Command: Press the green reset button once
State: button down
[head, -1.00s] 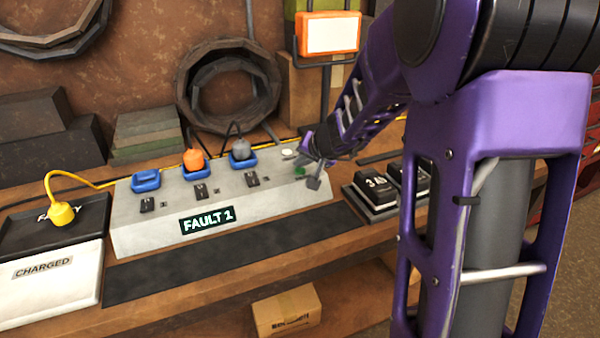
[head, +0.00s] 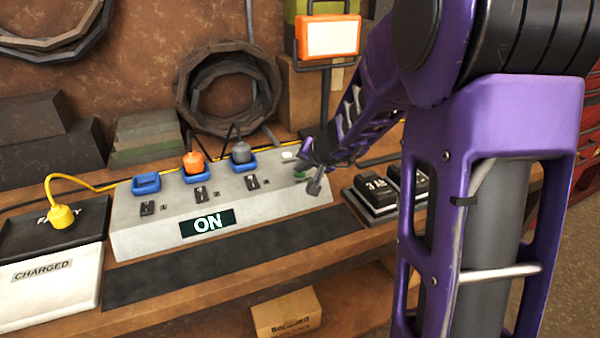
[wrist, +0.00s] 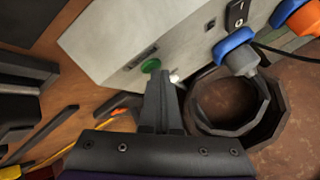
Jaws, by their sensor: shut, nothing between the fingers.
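The green reset button (head: 299,177) is at the right end of the grey power box, partly hidden by my gripper in the head view. The closed fingers also show in the wrist view (wrist: 160,82).
The grey box (head: 150,237) has several blue sockets; an orange plug (head: 194,161) and a grey plug (head: 240,151) sit in two of them. A small white knob (head: 288,156) is behind the button. Black battery blocks (head: 376,190) stand to the right.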

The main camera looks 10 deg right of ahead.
aim_at(301, 176)
dwell(0.3)
jog(key=shift+r+p, duration=0.55)
jog(key=shift+r, duration=0.2)
jog(key=shift+r, duration=0.1)
notch_tip(301, 176, up, 5)
jog(key=p, duration=0.4)
dwell(0.5)
